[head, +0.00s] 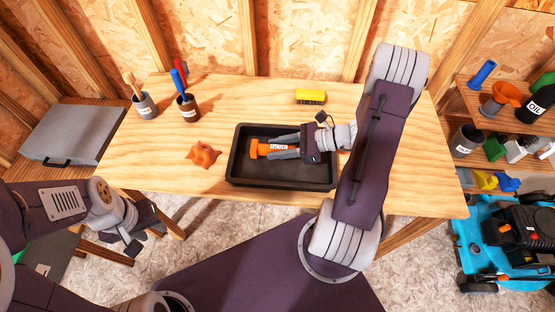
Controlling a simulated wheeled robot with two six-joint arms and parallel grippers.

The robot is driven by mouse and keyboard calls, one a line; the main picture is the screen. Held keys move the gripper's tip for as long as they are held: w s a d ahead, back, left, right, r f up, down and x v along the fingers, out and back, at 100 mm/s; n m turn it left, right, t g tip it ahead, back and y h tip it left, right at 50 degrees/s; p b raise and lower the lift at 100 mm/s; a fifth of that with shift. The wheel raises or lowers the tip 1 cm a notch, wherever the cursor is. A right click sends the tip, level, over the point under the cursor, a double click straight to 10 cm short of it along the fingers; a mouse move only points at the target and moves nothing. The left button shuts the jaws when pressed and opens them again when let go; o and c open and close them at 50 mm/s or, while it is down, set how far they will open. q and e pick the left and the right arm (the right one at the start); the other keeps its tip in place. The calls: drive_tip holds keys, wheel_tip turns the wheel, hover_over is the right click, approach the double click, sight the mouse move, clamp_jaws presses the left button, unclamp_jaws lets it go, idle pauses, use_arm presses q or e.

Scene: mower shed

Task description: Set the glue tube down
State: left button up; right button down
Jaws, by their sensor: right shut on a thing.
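The glue tube (260,149) is orange with a white label. My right gripper (284,147) reaches in from the right and is shut on the tube, with a finger on either side of the label. The tube lies roughly level over the left half of a black tray (283,181) on the workbench. I cannot tell whether the tube touches the tray floor. My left gripper (139,240) hangs off the bench's front left, away from everything. Its fingers are too small and dark to tell open from shut.
On the wooden workbench (400,186) are an orange crumpled rag (203,155), a yellow brush (310,97) and two tool cups (145,105) (188,108). A grey case (75,134) is at left. Shelves (475,103) and a blue mower (505,240) stand at right.

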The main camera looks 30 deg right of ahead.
sight(277, 161)
wheel_tip(277, 161, down, 4)
drive_tip(key=b, duration=0.4)
drive_tip(key=shift+f, duration=0.25)
drive_tip(key=shift+r, duration=0.3)
drive_tip(key=c, duration=1)
unclamp_jaws()
drive_tip(key=shift+f, duration=0.15)
drive_tip(key=shift+r, duration=0.3)
drive_tip(key=p+v, duration=0.1)
drive_tip(key=v, duration=1.1)
drive_tip(key=shift+d+f, duration=0.1)
drive_tip(key=shift+f, duration=0.05)
